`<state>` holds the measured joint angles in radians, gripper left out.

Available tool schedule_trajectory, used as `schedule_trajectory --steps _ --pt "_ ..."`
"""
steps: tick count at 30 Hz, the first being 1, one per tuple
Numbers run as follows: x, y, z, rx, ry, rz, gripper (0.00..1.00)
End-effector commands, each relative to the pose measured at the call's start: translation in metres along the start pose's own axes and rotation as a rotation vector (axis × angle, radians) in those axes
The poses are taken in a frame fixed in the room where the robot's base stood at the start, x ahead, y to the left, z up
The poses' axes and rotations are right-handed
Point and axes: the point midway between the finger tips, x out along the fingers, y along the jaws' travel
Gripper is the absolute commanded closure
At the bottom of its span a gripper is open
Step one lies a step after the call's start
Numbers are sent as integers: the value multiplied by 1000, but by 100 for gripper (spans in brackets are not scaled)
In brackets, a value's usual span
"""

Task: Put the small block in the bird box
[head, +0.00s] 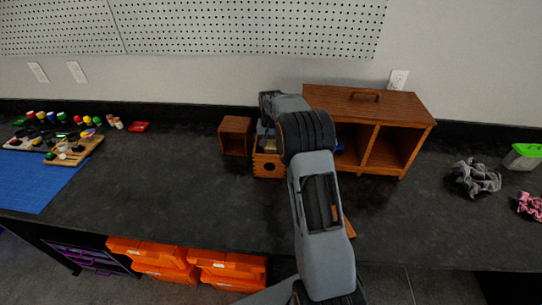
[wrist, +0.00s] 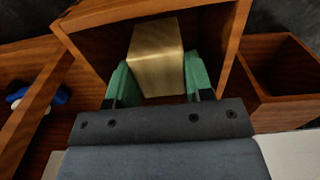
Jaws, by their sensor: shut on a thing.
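The small block (wrist: 157,55) is pale, wood-coloured and held between the green fingers of my gripper (wrist: 155,82) in the wrist view. In the head view a pale bit of the block (head: 270,145) shows at my gripper (head: 267,138), which my arm partly hides. The bird box (head: 267,167) is a brown wooden box with a round hole in its front. It also shows in the wrist view (wrist: 90,14), its walls around the block and fingers. The block is at or inside its open top; I cannot tell whether it touches the floor.
A small open wooden box (head: 235,135) stands just left of the bird box. A wooden cabinet (head: 400,110) with open compartments stands close on the right. A grey crumpled cloth (head: 477,177) lies farther right.

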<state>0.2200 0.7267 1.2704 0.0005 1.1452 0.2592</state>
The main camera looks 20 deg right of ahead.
Motion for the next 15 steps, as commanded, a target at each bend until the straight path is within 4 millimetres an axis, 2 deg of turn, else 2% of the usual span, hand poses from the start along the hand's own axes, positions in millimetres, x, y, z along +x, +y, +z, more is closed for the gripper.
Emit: schedule_trajectory --steps 10,15 --pt "42 0 0 0 -2 1 81" --pt "52 0 0 0 1 0 81"
